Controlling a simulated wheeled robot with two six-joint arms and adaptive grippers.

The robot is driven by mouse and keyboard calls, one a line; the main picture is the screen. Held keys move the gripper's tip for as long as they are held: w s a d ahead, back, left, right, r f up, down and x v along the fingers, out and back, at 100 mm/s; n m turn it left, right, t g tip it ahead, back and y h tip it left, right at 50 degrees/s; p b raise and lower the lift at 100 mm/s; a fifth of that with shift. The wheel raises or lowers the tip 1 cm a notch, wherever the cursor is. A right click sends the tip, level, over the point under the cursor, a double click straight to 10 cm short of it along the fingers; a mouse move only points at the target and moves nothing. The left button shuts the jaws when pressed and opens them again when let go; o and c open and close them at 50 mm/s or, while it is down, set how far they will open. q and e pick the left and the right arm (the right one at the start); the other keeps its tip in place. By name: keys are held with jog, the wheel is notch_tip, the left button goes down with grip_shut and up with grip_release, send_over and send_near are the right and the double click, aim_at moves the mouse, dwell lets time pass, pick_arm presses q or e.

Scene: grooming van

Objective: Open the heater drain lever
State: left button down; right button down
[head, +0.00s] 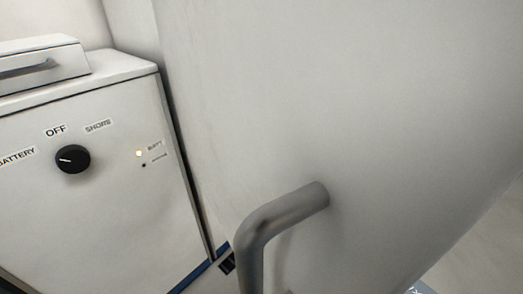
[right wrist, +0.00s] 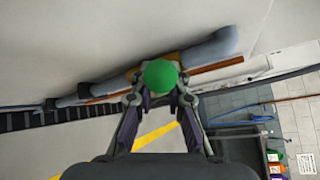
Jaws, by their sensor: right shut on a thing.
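A round green knob (right wrist: 160,75) sits between the fingertips of my right gripper (right wrist: 160,95) in the right wrist view. The gripper is shut on it, just in front of a grey pipe (right wrist: 205,50) along a pale wall. The knob looks like the end of the drain lever; the rest of the lever is hidden behind the knob and fingers, so its angle cannot be told. The head view shows a large white casing (head: 350,100) with a bent grey pipe (head: 285,215), but neither the knob nor my grippers.
In the head view, a white cabinet (head: 90,225) with a black rotary switch (head: 73,159) stands at left. The right wrist view shows a copper-coloured pipe (right wrist: 215,64), a grey tiled area (right wrist: 262,100) and a dark cart with coloured bottles (right wrist: 275,168) at lower right.

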jog(key=shift+w+r+m, duration=0.1)
jog(key=shift+r+m, duration=0.05)
jog(key=shift+m, duration=0.15)
dwell(0.4)
jog(key=c, duration=1.3)
grip_release()
